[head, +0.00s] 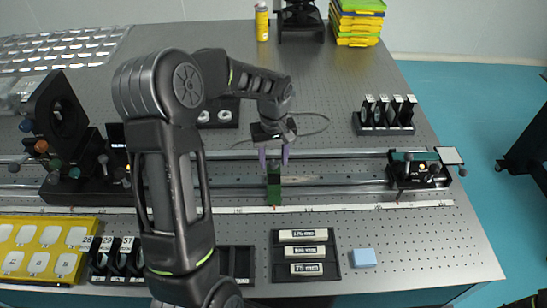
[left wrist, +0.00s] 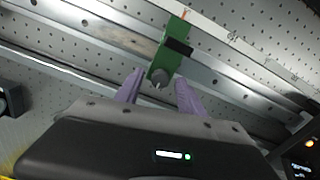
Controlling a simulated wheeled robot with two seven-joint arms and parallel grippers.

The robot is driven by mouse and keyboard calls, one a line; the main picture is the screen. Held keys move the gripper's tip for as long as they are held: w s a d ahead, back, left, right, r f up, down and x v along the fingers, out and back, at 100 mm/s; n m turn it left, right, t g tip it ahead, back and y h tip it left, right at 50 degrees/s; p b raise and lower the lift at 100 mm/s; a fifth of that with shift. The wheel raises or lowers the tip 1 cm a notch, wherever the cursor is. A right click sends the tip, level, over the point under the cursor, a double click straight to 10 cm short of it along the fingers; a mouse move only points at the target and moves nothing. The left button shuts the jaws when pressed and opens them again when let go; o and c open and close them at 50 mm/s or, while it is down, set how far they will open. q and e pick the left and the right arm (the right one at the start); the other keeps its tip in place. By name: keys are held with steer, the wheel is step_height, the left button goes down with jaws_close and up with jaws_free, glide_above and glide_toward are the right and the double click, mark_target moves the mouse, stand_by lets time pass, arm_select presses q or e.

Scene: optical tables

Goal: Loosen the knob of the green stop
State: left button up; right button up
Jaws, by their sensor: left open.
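The green stop (head: 274,188) sits on the metal rail near the middle of the table in the head view. In the left wrist view the green stop (left wrist: 168,50) shows closer, with a dark band across it and its grey knob (left wrist: 161,77) at the near end. My left gripper (head: 273,156) is open, just behind the stop in the head view. In the left wrist view its two purple fingers (left wrist: 158,92) stand on either side of the knob, with gaps visible. I cannot tell whether either finger touches it. My right gripper is not in view.
The rail (head: 340,181) runs across the table, with an optical mount (head: 417,172) on its right part and larger mounts at left. A black tray of labelled bars (head: 305,255) and a blue block (head: 364,258) lie in front. The table behind the rail has free room.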

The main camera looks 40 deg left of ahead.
arm_select(q)
steer(key=shift+c, duration=0.6)
jaws_close()
